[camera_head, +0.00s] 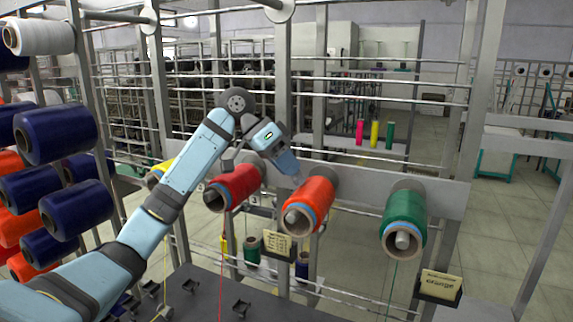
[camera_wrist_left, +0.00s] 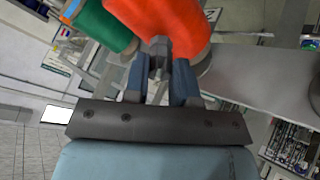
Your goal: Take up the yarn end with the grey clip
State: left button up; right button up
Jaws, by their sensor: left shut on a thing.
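My left gripper (camera_head: 293,176) reaches down behind the orange-red cone (camera_head: 312,206), close to its upper left side. In the left wrist view, the two blue-grey fingers (camera_wrist_left: 160,80) are close together on a small grey piece (camera_wrist_left: 158,62). It looks like the grey clip, right against the orange-red cone (camera_wrist_left: 170,22); any yarn on it is too small to make out. In the head view the clip is hidden. My right gripper is not in view.
The red cone (camera_head: 235,187) is just left and the green cone (camera_head: 404,222) to the right, on the same rail (camera_head: 360,190). Yarns hang from the red and green cones. Small dark holders (camera_head: 190,286) stand on the dark table (camera_head: 185,306). Blue cones (camera_head: 55,133) crowd the left.

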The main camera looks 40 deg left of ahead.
pick_arm(q)
jog(key=shift+d+f, duration=0.2)
jog(key=shift+f, duration=0.15)
dwell(0.6)
jog(key=shift+r, duration=0.1)
jog(key=p+v, duration=0.3)
jog(key=p, duration=0.1)
jog(key=w+p+v, duration=0.1)
jog(key=p+v, duration=0.1)
jog(key=shift+r, duration=0.65)
dwell(0.4)
